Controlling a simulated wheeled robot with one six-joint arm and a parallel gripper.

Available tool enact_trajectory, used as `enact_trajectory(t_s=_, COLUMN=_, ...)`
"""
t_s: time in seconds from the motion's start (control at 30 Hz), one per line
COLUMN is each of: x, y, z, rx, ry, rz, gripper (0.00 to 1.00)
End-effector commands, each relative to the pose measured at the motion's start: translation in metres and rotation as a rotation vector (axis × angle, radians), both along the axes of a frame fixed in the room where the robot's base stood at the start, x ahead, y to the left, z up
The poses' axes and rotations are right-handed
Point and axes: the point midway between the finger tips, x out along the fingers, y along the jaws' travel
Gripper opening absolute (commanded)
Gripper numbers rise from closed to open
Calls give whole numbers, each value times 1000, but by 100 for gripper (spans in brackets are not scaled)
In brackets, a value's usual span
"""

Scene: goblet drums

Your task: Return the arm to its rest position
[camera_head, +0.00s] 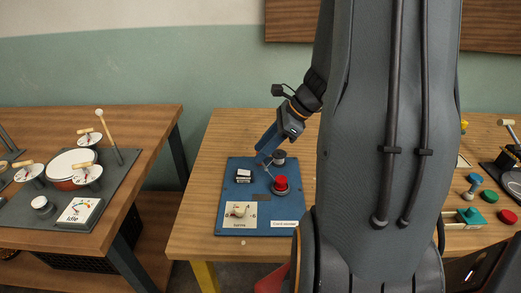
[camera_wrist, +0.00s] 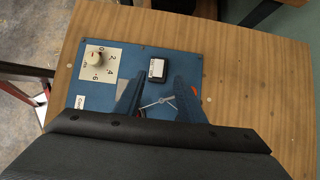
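My arm reaches over the blue panel (camera_head: 262,226) on the middle table. My gripper (camera_head: 263,152) points down at the panel's far part in the head view. In the wrist view my gripper (camera_wrist: 158,82) has two fingers spread apart above the blue panel (camera_wrist: 120,62), with no object clearly held. A thin pale forked piece (camera_wrist: 156,102) shows between the fingers; I cannot tell whether it touches them. The panel bears a black-and-white switch (camera_head: 243,176), a red button (camera_head: 281,183), a dark round part (camera_head: 279,157) and a numbered dial (camera_head: 239,211).
The wooden table (camera_head: 205,228) has bare wood left of the panel. A left table (camera_head: 150,115) carries drum-like parts and a mallet (camera_head: 108,135). Coloured knobs (camera_head: 489,196) stand at the right. A wall (camera_head: 230,70) is behind. My arm hides the middle right.

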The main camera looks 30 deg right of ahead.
Motion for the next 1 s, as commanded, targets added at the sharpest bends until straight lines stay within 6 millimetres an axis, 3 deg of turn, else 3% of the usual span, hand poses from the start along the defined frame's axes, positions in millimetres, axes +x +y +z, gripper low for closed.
enact_trajectory(t_s=0.27, x=0, y=1, z=0, rx=-1, ry=0, rz=4, gripper=36)
enact_trajectory(t_s=0.43, x=-10, y=28, z=-1, rx=-77, ry=-12, rz=180, gripper=36)
enact_trajectory(t_s=0.57, x=-32, y=69, z=-1, rx=-220, ry=-50, rz=528, gripper=36)
enact_trajectory(t_s=0.7, x=-59, y=106, z=0, rx=-389, ry=-122, rz=987, gripper=36)
enact_trajectory(t_s=0.9, x=-87, y=141, z=5, rx=-587, ry=-258, rz=1604, gripper=36)
enact_trajectory(t_s=1.0, x=-94, y=152, z=8, rx=-654, ry=-317, rz=1834, gripper=36)
